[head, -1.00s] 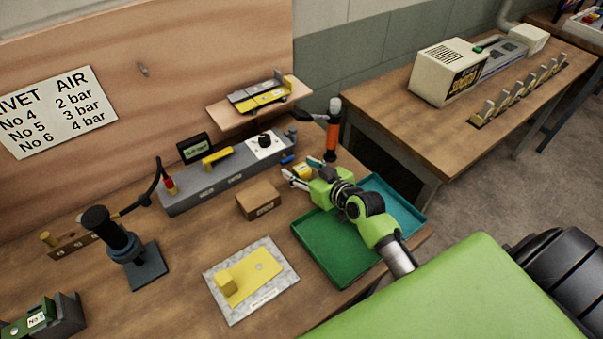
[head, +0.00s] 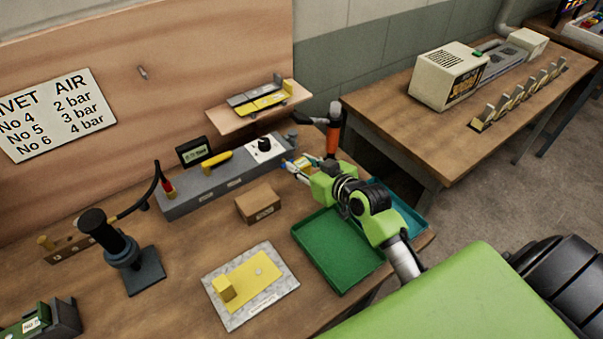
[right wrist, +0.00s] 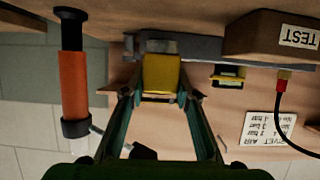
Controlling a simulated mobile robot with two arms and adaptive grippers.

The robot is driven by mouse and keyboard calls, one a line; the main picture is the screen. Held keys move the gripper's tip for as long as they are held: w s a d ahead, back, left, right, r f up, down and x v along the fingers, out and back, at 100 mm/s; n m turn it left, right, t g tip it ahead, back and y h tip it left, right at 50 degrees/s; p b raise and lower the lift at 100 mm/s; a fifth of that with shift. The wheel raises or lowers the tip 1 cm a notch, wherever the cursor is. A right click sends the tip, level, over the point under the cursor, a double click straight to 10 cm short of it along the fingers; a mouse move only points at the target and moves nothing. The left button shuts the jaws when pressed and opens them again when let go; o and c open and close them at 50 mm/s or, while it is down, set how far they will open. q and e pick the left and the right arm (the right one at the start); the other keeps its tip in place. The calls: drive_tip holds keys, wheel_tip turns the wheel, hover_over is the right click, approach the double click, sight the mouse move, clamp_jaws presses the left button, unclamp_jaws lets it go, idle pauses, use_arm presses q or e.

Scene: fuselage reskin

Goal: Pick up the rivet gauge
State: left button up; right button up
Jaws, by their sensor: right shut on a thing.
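A small yellow block, seemingly the rivet gauge (right wrist: 162,75), sits between the fingertips of my right gripper (right wrist: 160,90) in the right wrist view. The fingers press on both its sides, so the gripper is shut on it. In the head view the right gripper (head: 297,168) is at the right end of the long grey bench unit, and only a bit of yellow shows between its fingers. I cannot tell whether the block still touches the bench. My left gripper is not in view.
An orange-handled tool (head: 333,132) stands upright close beside the right gripper. The grey bench unit (head: 185,200) with dial and display lies to its left. A cardboard box (head: 258,205), a green tray (head: 338,250) and a teal tray (head: 412,213) are nearby.

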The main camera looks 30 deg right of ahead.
drive_tip(key=s+r, duration=0.4)
drive_tip(key=s, duration=0.3)
drive_tip(key=s+a+r+b, duration=0.1)
drive_tip(key=s+r, duration=0.4)
drive_tip(key=s, duration=0.1)
drive_tip(key=shift+s+a+r, duration=0.2)
drive_tip(key=shift+s+a, duration=0.05)
drive_tip(key=shift+s, duration=0.15)
